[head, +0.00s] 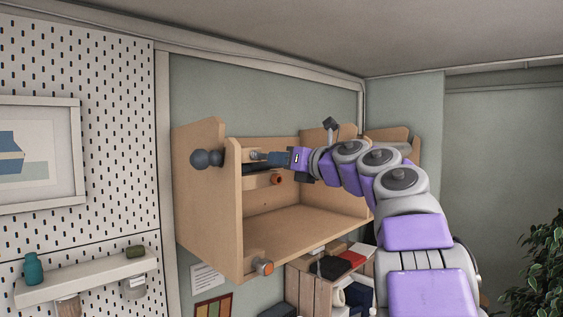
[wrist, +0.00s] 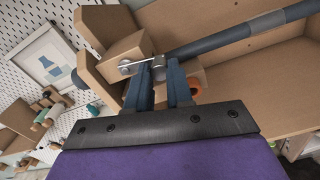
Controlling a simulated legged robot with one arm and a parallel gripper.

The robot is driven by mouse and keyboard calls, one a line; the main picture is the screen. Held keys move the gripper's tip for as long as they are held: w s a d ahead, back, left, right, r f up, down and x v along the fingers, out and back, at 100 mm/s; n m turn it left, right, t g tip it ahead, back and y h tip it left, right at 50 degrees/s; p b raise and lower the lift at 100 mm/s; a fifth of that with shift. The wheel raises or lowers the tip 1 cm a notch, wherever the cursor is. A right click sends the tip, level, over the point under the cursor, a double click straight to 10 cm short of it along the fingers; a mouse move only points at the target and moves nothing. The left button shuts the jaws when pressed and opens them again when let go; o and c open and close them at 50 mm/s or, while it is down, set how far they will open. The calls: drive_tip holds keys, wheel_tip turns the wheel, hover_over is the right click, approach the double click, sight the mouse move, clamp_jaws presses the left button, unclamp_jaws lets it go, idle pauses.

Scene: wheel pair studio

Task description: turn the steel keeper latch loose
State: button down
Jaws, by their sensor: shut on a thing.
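The steel keeper latch (wrist: 136,64) is a small silver bar with a round pivot end, on a wooden block (wrist: 121,52) in the wrist view. Its far end lies between the fingertips of my gripper (wrist: 162,66), which is shut on it. In the head view my gripper (head: 276,158) reaches in from the right to the left part of the wooden cabinet (head: 268,232). The latch (head: 256,155) shows there only as a small light piece at the fingertips. The fingers partly hide its gripped end.
A dark bar (wrist: 240,36) runs close beside the fingertips. A dark round knob (head: 207,159) sticks out at the cabinet's left side. An orange-brown round piece (head: 277,179) sits just below my gripper. A crate (head: 306,285) stands below; the cabinet's lower shelf is clear.

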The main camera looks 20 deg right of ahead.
drive_tip(key=n, duration=0.1)
drive_tip(key=r+n+b, duration=0.1)
drive_tip(key=shift+d+n, duration=0.1)
drive_tip(key=shift+n, duration=0.3)
drive_tip(key=shift+r, duration=0.1)
drive_tip(key=c, duration=1)
unclamp_jaws()
drive_tip(key=shift+w+d, duration=0.1)
drive_tip(key=shift+w, duration=0.05)
drive_tip(key=b+v, duration=0.3)
drive_tip(key=v, duration=1.4)
drive_tip(key=shift+d+b, duration=0.25)
drive_tip(key=shift+b, duration=0.1)
